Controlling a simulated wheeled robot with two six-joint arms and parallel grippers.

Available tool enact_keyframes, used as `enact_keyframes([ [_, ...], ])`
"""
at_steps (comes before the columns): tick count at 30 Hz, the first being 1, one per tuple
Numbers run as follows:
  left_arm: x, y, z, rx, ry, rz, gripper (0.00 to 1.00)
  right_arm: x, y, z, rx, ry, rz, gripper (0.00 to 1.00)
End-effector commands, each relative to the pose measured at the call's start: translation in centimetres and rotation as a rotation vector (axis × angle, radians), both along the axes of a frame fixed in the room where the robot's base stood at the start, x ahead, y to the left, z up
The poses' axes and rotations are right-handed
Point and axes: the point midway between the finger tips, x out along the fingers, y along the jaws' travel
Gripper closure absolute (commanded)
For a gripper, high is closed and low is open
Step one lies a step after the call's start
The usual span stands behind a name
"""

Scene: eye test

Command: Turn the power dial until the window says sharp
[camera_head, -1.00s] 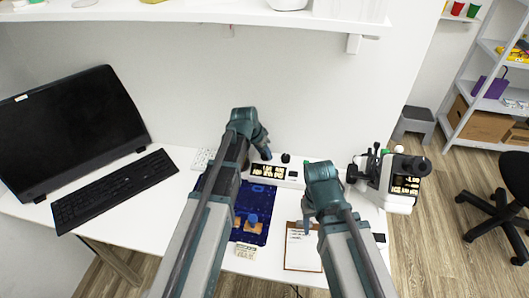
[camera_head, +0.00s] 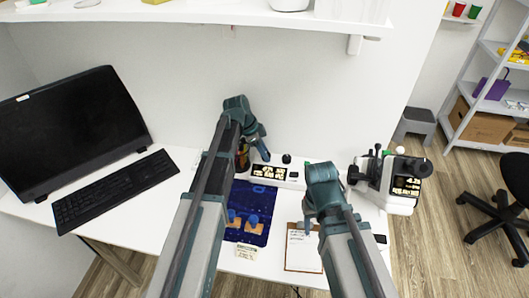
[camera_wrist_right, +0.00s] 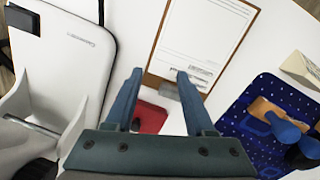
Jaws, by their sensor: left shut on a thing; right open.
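A low white box (camera_head: 292,184) stands at the back of the desk, with a lit window (camera_head: 268,173) on its front and a black knob (camera_head: 286,158) on top. The lettering in the window is too small to read. My left gripper (camera_head: 264,156) is shut at the box's top, left of that knob, on what seems to be the power dial; its fingers hide it. My right gripper (camera_head: 306,224) is open and empty above the clipboard (camera_head: 290,262). In the right wrist view its fingers (camera_wrist_right: 160,76) are apart at the clipboard's clip (camera_wrist_right: 182,89).
A white instrument (camera_head: 400,203) with an eyepiece and lit window stands at the right. A monitor (camera_head: 70,130) and keyboard (camera_head: 115,188) fill the left. A shelf (camera_head: 200,12) hangs above.

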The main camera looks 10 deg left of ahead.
Motion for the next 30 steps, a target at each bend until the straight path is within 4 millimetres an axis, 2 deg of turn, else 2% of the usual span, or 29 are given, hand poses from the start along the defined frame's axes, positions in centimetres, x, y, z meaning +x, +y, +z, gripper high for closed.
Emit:
enact_keyframes([
  [19, -0.01, 0.06, -0.03, 0.002, 0.001, -0.041, 1.0, 0.0, 0.0, -0.02, 0.0, 0.0, 0.0, 0.45],
  [20, -0.01, 0.07, -0.03, 0.002, 0.001, -0.041, 0.53, 0.0, 0.0, -0.02, 0.0, 0.0, 0.0, 0.45],
  [21, -0.01, 0.06, -0.03, 0.002, 0.001, -0.041, 0.46, 0.0, 0.0, -0.02, 0.0, 0.0, 0.0, 0.45],
  [24, -0.01, 0.06, -0.02, 0.002, 0.001, -0.04, 0.28, 0.0, 0.0, -0.01, 0.0, 0.0, 0.0, 0.45],
  [30, 0.05, 0.04, -0.01, 0.001, -0.001, -0.04, 0.28, 0.0, 0.0, -0.01, 0.0, 0.0, 0.0, 0.45],
])
